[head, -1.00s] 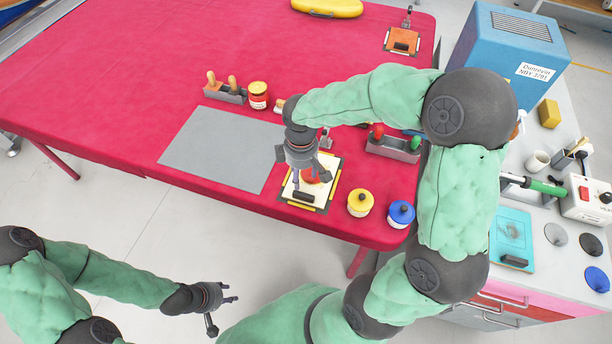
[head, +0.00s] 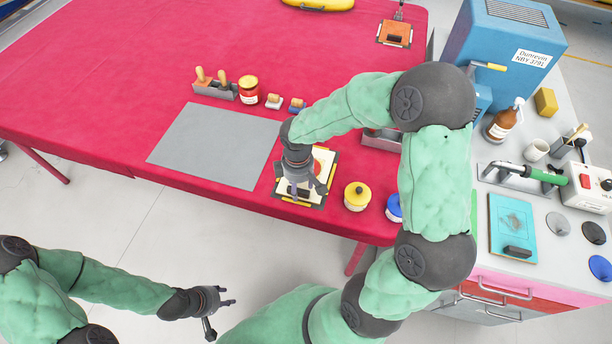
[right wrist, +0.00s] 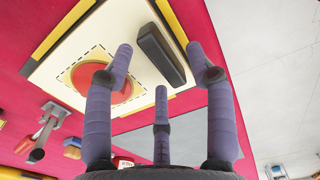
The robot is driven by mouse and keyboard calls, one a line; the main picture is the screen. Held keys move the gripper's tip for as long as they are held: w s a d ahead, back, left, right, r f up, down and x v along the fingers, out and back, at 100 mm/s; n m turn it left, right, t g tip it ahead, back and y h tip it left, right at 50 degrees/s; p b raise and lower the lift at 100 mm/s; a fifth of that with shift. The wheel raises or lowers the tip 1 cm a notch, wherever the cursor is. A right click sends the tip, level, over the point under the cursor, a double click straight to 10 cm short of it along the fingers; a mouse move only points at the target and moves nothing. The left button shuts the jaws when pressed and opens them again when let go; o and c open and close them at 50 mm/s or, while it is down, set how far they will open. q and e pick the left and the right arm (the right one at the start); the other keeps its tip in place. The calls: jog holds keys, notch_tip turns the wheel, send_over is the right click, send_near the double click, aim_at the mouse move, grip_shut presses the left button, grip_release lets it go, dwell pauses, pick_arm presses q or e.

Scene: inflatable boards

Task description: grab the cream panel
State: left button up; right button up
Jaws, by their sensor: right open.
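The cream panel (head: 325,158) lies near the front edge of the red table, in a dark frame with yellow strips. It carries a red disc and a dark bar handle; in the right wrist view the panel (right wrist: 70,88) and the handle (right wrist: 160,53) show clearly. My right gripper (head: 305,190) is over the panel at the handle, and partly hides it in the head view. In the right wrist view its three fingers (right wrist: 160,62) are spread, with two tips on either side of the handle; contact cannot be told. My left gripper (head: 228,303) is open and empty over the floor.
A grey mat (head: 215,145) lies left of the panel. A yellow-lidded jar (head: 357,196) stands close on its right, beside a blue jar (head: 394,208). An orange panel (head: 395,33) lies at the back right. A side bench on the right holds a teal panel (head: 512,225).

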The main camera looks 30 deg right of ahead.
jog(key=shift+f, duration=0.35)
jog(key=shift+r, duration=0.1)
grip_shut()
